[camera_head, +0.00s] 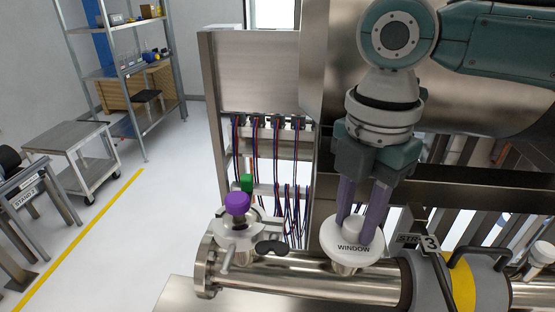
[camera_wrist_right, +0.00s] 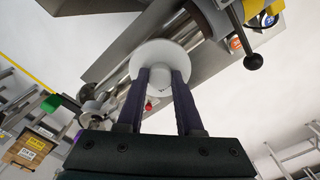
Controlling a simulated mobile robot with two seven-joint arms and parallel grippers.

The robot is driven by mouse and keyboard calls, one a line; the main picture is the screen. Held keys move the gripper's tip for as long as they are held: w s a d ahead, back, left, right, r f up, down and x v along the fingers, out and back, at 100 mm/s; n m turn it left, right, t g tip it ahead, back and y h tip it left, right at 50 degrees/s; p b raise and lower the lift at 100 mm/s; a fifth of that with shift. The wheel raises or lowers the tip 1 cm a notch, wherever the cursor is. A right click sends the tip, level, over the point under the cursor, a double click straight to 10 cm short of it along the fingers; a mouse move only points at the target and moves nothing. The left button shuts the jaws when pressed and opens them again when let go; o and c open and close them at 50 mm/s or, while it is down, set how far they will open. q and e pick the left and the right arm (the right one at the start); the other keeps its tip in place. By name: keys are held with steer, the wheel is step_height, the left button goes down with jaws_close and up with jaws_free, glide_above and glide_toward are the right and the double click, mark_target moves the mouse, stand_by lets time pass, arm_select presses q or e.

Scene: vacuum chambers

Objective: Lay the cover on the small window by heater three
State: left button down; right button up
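My right gripper (camera_head: 362,225) points down with purple fingers closed on the knob of a round white cover (camera_head: 352,248) marked "WINDOW". In the right wrist view, the fingers (camera_wrist_right: 162,88) flank the white knob, and the cover's disc (camera_wrist_right: 170,54) spreads beyond them. The cover is over the steel pipe (camera_head: 290,278), above a short pale port that is mostly hidden under it. I cannot tell whether the cover touches the port. A sign with "3" (camera_head: 430,243) stands just to the right, by a grey heater band with a yellow stripe (camera_head: 463,283). My left gripper is out of view.
A valve with a purple knob (camera_head: 237,203) and a black handle (camera_head: 271,247) stands left of the cover on the pipe. A black curved handle (camera_head: 480,254) rises on the right. Cables hang in a rack (camera_head: 212,110) behind.

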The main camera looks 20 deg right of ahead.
mark_target(354, 223)
steer(key=o, duration=0.5)
steer(key=shift+c, duration=0.2)
step_height(354, 223, up, 12)
steer(key=b, duration=0.3)
steer(key=s+a+f+m+t+y, duration=0.25)
steer(key=s+a+f+m, duration=0.4)
steer(key=a+f, duration=0.5)
steer(key=s+d+f+m+h, duration=0.1)
steer(key=s+d+f+m, duration=0.1)
steer(key=s+d+m, duration=0.2)
steer(key=s+d+f+m+t+h, duration=0.1)
steer(key=s+d+f+m, duration=0.2)
steer(key=m, duration=0.5)
steer(key=shift+s+d, duration=0.7)
steer(key=shift+s, duration=0.55)
